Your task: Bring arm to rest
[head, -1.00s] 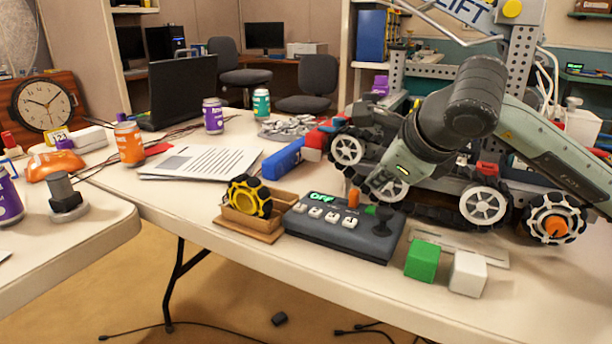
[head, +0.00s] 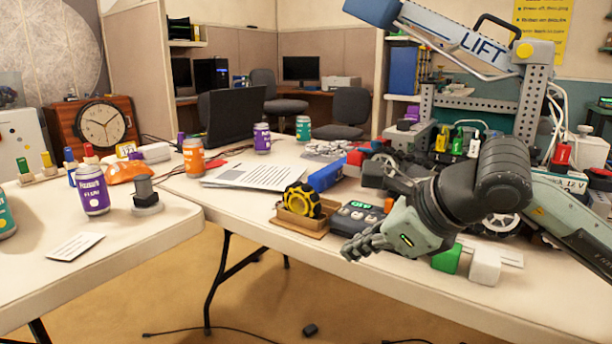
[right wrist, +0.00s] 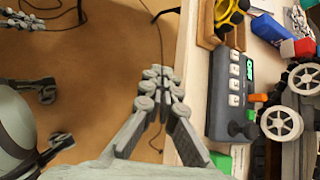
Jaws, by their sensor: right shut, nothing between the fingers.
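My right arm comes in from the right in the head view. Its gripper (head: 352,248) is shut and empty, reaching past the front edge of the table (head: 400,275). In the right wrist view the closed fingers (right wrist: 158,78) are above the carpet, left of the table edge. They are apart from the dark control box (head: 352,219), which has white buttons, an orange lever and a lit green display. The arm hides part of the box in the head view.
A yellow-and-black wheel (head: 302,200) sits in a wooden tray (head: 296,224) beside the box. A green cube (head: 447,258) and a white cube (head: 485,266) lie near the front edge. A wheeled robot (right wrist: 283,123) stands behind. The carpet (head: 265,285) in front is mostly clear.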

